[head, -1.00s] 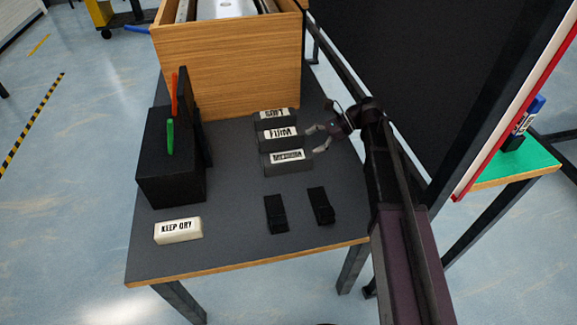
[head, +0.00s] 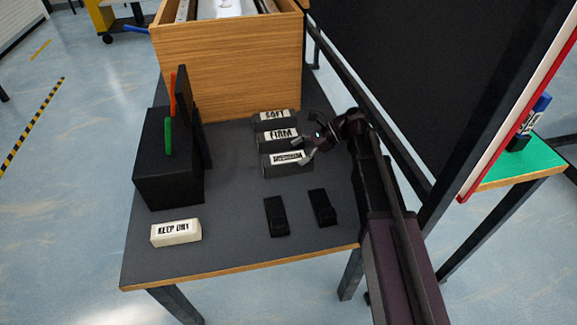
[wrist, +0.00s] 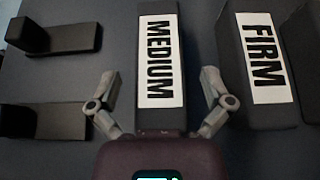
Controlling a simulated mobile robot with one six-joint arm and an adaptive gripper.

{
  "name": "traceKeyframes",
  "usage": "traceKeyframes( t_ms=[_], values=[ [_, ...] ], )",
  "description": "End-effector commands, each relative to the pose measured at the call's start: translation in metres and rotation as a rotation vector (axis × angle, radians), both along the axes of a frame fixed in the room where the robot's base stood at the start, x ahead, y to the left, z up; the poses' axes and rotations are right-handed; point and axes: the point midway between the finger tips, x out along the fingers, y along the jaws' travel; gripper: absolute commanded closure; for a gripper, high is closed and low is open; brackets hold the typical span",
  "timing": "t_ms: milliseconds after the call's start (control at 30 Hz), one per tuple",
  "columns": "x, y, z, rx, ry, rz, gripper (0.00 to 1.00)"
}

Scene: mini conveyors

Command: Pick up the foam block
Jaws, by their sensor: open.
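Three dark grey blocks with white labels lie in a row on the dark table: SOFT (head: 287,120), FIRM (head: 260,141) and MEDIUM (head: 275,170). A white KEEP DRY block (head: 176,233) lies at the table's front left. No label reads foam. My gripper (head: 306,148) is open and empty at the right end of the MEDIUM block. In the wrist view, the fingers of my gripper (wrist: 159,88) stand apart on either side of the MEDIUM block (wrist: 160,118), with the FIRM block (wrist: 262,70) close to the right. I cannot tell how far above the block they are.
Two small black stands (head: 277,216) (head: 322,207) are in front of the blocks. A black box (head: 168,180) with upright panels stands left. A wooden box (head: 230,75) is behind, and a large dark panel (head: 410,80) rises at the right. The table's front middle (head: 228,245) is clear.

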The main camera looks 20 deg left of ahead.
Motion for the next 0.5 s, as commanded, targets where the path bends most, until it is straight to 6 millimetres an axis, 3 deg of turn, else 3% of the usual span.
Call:
traceKeyframes(
  t_ms=[200, 500],
  values=[
    [-0.011, 0.016, -0.013, 0.0, 0.0, 0.001, 0.0],
    [-0.013, 0.019, -0.013, 0.0, 0.0, -0.001, 0.0]
  ],
)
